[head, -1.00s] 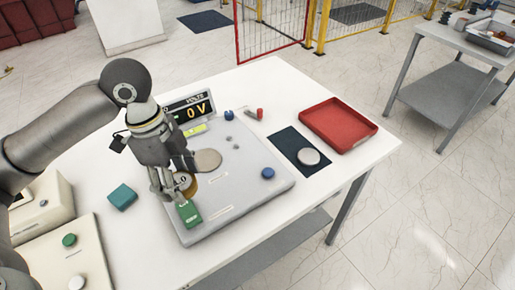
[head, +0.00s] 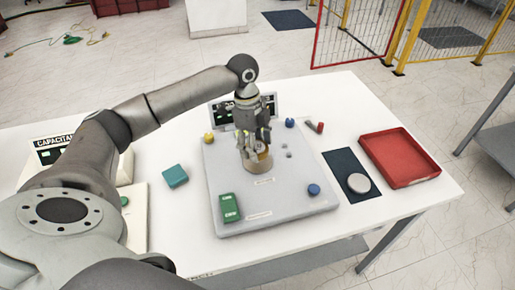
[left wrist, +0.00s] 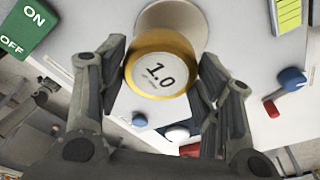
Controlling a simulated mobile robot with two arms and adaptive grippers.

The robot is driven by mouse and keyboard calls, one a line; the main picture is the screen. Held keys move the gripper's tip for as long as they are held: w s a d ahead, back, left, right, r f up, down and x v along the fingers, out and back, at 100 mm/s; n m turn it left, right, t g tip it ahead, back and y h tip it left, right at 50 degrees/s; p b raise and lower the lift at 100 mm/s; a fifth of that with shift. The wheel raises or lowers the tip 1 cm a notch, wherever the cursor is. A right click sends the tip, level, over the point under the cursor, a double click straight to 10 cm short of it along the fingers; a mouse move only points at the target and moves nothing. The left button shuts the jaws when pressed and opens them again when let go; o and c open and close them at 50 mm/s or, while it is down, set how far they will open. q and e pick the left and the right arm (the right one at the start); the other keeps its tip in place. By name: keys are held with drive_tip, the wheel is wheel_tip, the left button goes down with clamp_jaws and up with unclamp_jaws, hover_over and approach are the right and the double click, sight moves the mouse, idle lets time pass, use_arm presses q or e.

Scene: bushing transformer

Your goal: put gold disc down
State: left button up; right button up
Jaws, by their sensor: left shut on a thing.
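My left gripper (head: 256,142) points down over the grey panel (head: 290,192) in the head view. It is shut on the gold disc (head: 262,149). In the left wrist view the gold disc (left wrist: 160,72) has a gold rim and a pale face marked 1.0, between the two fingers (left wrist: 162,62). A beige round pad (head: 257,167) on the panel lies directly below the held disc. The pad also shows behind the disc in the left wrist view (left wrist: 178,14). I cannot tell whether disc and pad touch. My right gripper is not in view.
The panel carries a green switch (head: 230,208) and a blue knob (head: 314,189). A meter (head: 229,112) stands behind, partly hidden by my gripper. A teal block (head: 175,176) lies left. A silver disc (head: 358,183) on a dark mat (head: 341,162) and a red tray (head: 409,181) are right.

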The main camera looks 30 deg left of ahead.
use_arm(q)
drive_tip(key=shift+w+a+f, duration=0.15)
drive_tip(key=shift+w+f, duration=0.3)
wheel_tip(320, 180, down, 3)
drive_tip(key=shift+w+r+p, duration=0.1)
drive_tip(key=shift+w+p, duration=0.05)
drive_tip(key=shift+p, duration=0.75)
drive_tip(key=shift+f, duration=0.5)
drive_tip(key=o, duration=1.2)
drive_tip(key=shift+o, duration=0.2)
